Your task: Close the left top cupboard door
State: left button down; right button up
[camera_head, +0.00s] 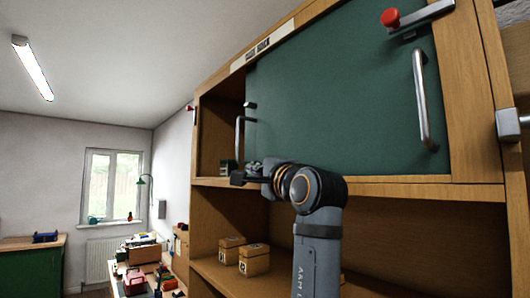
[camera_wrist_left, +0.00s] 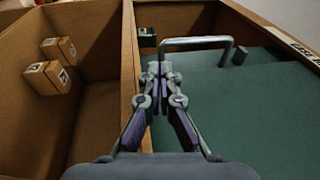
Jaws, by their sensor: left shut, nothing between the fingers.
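The top cupboard (camera_head: 345,183) has a wooden frame and green sliding-type panels. The green left door (camera_head: 320,100) leaves a dark open gap at the cupboard's left end. Its metal bar handle (camera_head: 239,135) is at the door's left edge and also shows in the left wrist view (camera_wrist_left: 195,42). My left gripper (camera_head: 243,175) is shut and empty, close to the handle's lower end. In the left wrist view the closed fingertips (camera_wrist_left: 160,70) are just beside the handle; I cannot tell whether they touch it. My right gripper is out of view.
A second bar handle (camera_head: 425,100) and a latch with a red knob (camera_head: 390,18) are at the right. Small wooden boxes (camera_head: 254,260) stand on the open shelf below. A dark small box (camera_wrist_left: 148,37) sits inside the gap. A cluttered bench (camera_head: 140,255) is at the far left.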

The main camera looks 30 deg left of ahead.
aim_at(240, 163)
pick_arm(q)
jog(key=p+x, duration=0.1)
jog(key=x, duration=0.1)
jog(key=p+x, duration=0.2)
jog(key=r+p+x, duration=0.1)
jog(key=x, duration=0.1)
jog(key=shift+w, duration=0.1)
jog(key=shift+w+a+f+p, duration=0.25)
jog(key=shift+a+p, duration=0.1)
jog(key=shift+a, duration=0.1)
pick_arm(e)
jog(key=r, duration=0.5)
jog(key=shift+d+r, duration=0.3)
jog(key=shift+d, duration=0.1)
pick_arm(q)
jog(key=shift+d, duration=0.1)
